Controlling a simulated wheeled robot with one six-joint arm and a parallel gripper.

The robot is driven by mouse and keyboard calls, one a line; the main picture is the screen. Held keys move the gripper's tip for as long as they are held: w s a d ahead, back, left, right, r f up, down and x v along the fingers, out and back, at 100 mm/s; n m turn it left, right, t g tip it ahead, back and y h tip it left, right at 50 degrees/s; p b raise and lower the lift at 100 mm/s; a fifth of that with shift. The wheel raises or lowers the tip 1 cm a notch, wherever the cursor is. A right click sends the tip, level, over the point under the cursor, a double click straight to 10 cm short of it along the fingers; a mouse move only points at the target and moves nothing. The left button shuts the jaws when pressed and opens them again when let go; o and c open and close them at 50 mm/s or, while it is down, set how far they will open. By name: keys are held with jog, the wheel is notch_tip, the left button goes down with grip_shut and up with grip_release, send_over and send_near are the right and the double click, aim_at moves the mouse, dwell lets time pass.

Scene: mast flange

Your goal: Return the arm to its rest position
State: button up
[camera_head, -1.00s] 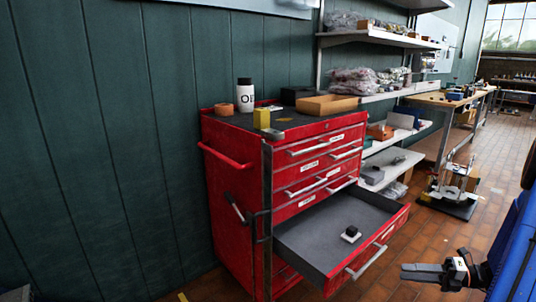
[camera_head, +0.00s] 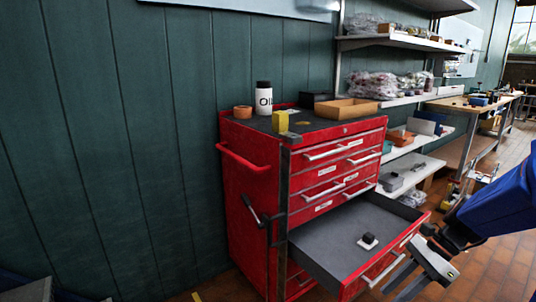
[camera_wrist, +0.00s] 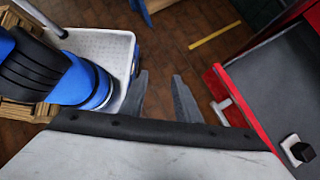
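My arm reaches in from the right in the head view, its blue link sloping down to the left. My gripper (camera_head: 392,278) points downward just right of the open drawer's front, apart from it as far as I can tell. In the wrist view my gripper (camera_wrist: 160,77) has its two grey fingers spread with bare floor between them, open and empty. The red tool chest (camera_head: 246,215) has one lower drawer (camera_head: 335,250) pulled out. A small black block on a white base (camera_head: 367,241) sits in that drawer; it also shows in the wrist view (camera_wrist: 298,149).
On the chest top are a white bottle (camera_head: 263,98), a yellow block (camera_head: 280,121), an orange-brown roll (camera_head: 242,112) and a shallow tan tray (camera_head: 346,109). Shelving and a workbench (camera_head: 470,103) stand behind. Open tiled floor (camera_head: 490,262) lies right of the drawer.

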jog(key=s+a+r+n+t+h, duration=0.1)
jog(key=s+r+n+t+h, duration=0.2)
jog(key=n, duration=0.6)
jog(key=s+a+r+n+t+h, duration=0.2)
jog(key=s+r+n+h, duration=0.2)
jog(key=s+n, duration=0.4)
jog(key=shift+a+r+n+t, duration=0.25)
jog(key=shift+n+t, duration=0.15)
jog(key=shift+n, duration=0.3)
